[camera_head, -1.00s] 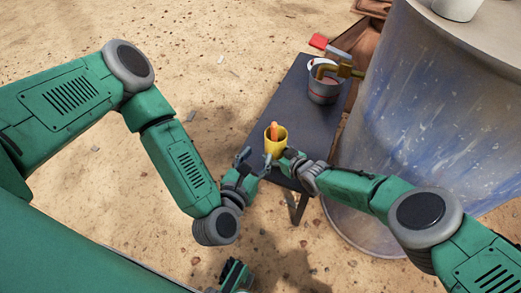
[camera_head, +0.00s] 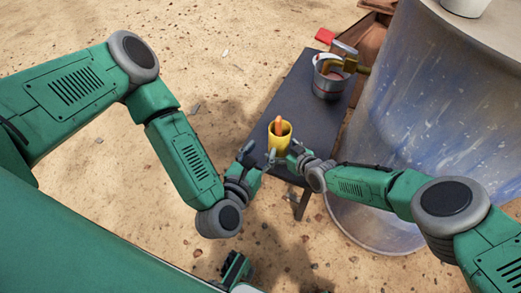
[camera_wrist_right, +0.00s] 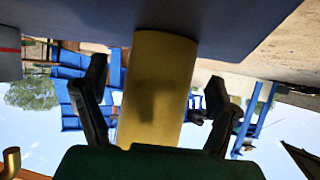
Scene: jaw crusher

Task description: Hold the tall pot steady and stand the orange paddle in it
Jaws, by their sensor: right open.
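The tall yellow pot (camera_head: 283,145) stands upright on the near end of the dark table. The orange paddle (camera_head: 278,126) is in it, its upper part showing above the rim and its lower part hidden inside. My right gripper (camera_head: 291,158) is at the pot's near right side. In the right wrist view, which is upside down, the pot (camera_wrist_right: 157,90) is between the spread fingers of my right gripper (camera_wrist_right: 160,92), with gaps at both sides. My left gripper (camera_head: 258,155) is open and empty, just left of the pot and apart from it.
A large blue-grey drum (camera_head: 420,130) stands close on the right. The dark table (camera_head: 307,108) is bare between bucket and pot.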

